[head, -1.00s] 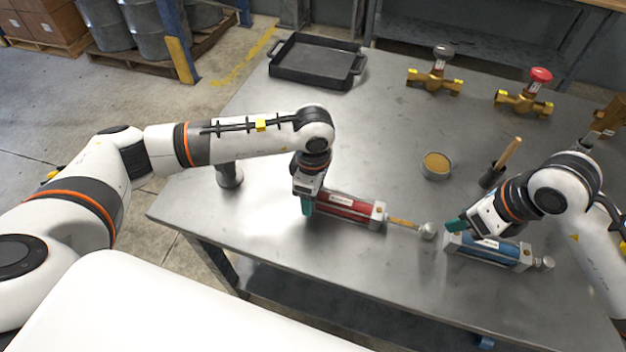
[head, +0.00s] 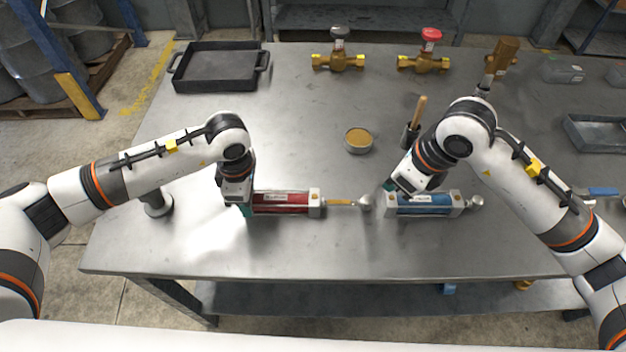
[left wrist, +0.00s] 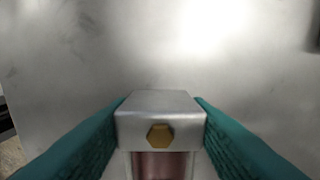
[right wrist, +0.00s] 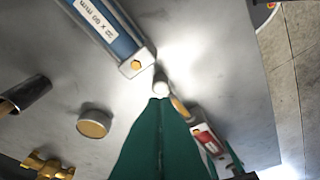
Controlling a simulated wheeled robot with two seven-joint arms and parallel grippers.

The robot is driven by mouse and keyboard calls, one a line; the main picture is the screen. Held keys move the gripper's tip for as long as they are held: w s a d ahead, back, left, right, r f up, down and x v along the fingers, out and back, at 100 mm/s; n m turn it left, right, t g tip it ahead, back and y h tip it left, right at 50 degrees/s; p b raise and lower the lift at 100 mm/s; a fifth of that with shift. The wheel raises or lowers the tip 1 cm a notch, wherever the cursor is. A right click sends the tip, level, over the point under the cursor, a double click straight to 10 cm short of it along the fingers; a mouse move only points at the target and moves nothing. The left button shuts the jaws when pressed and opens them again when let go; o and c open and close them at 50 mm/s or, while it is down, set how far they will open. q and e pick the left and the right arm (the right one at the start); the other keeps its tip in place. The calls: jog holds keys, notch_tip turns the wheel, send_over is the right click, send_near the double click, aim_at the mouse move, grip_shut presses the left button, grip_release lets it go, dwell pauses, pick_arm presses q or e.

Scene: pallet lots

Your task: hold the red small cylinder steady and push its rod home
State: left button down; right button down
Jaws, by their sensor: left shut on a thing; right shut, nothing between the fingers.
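The red small cylinder (head: 285,202) lies flat on the metal table with its rod (head: 342,202) sticking out to the right, ending in a round silver knob (head: 366,202). My left gripper (head: 246,208) is shut on its left end cap; in the left wrist view that end cap (left wrist: 160,108) sits between the teal fingers. My right gripper (head: 388,187) is shut and empty, close to the knob's right side. In the right wrist view the knob (right wrist: 160,84) shows at the shut fingertips (right wrist: 161,100); I cannot tell whether they touch.
A blue cylinder (head: 425,204) lies just right of the knob, close under my right gripper. A small round tin (head: 358,141) and a wooden-handled tool (head: 415,115) stand behind. A black tray (head: 218,68) and brass valves (head: 338,61) are farther back. The table's front is clear.

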aim_at(347, 203)
jog(key=n, duration=0.1)
jog(key=w+n+g, duration=0.1)
jog(key=shift+w+d+f+n, duration=0.1)
jog(key=shift+w+d+n, duration=0.15)
jog(key=shift+d+n, duration=0.1)
jog(key=w+n+g, duration=0.1)
jog(key=n, duration=0.2)
jog(key=w+d+r+n+g, duration=0.1)
jog(key=w+n, duration=0.1)
jog(key=n, duration=0.1)
jog(key=w+d+r+n+g, duration=0.1)
jog(key=n, duration=0.3)
jog(key=shift+w+d, duration=0.1)
jog(key=shift+w, duration=0.2)
jog(key=shift+f, duration=0.1)
jog(key=x, duration=1)
jog(key=shift+s, duration=0.2)
jog(key=a, duration=0.7)
jog(key=shift+s, duration=0.2)
